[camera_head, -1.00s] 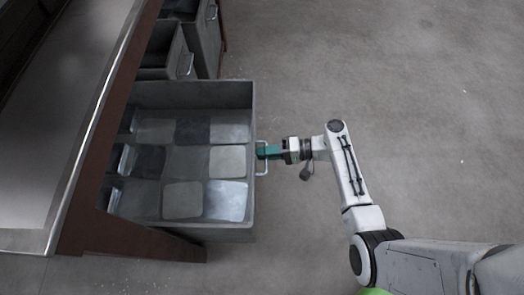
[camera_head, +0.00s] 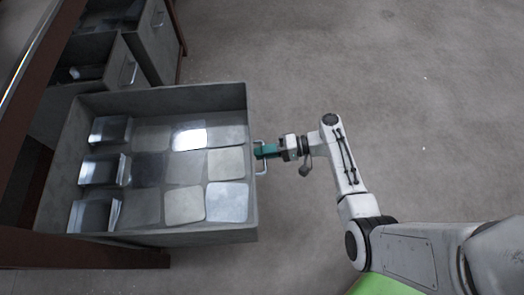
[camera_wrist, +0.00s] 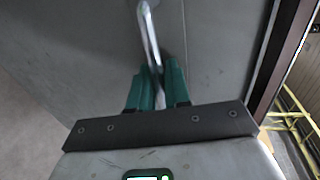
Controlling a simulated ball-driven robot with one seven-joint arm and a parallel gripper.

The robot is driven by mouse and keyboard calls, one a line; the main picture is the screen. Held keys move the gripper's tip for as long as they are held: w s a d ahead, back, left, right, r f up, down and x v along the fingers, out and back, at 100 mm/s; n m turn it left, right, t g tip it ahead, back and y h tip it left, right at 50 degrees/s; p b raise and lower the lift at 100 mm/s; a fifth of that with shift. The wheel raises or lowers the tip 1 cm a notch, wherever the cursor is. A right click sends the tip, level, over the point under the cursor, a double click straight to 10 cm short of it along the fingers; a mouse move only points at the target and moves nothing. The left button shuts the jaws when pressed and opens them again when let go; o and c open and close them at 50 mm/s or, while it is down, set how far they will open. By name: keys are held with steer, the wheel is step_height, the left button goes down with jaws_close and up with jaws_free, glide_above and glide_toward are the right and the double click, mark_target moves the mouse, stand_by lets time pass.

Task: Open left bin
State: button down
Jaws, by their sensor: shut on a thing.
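The open bin (camera_head: 150,240) is a large grey drawer pulled far out from under the table. It holds several flat square plates and a few folded metal pieces along its table side. Its metal bar handle (camera_head: 260,170) is on the right face. My gripper (camera_head: 262,152) has green fingers and is shut on this handle. In the wrist view the green fingers of my gripper (camera_wrist: 158,88) close around the handle bar (camera_wrist: 150,35) in front of the grey bin face (camera_wrist: 80,45). The part of the bar between the fingers is partly hidden.
Two more grey bins, a nearer one (camera_head: 120,70) and a farther one (camera_head: 155,30), stand beyond at the upper left, with handles. The table's brown frame (camera_head: 85,255) runs along the left and bottom. The concrete floor (camera_head: 400,100) on the right is clear.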

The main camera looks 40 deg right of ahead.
steer(key=shift+s+f, duration=0.1)
steer(key=c, duration=1.3)
jaws_free()
steer(key=shift+d, duration=0.1)
steer(key=p+v, duration=0.1)
steer(key=v, duration=0.9)
steer(key=shift+s+d, duration=0.15)
steer(key=shift+d, duration=0.15)
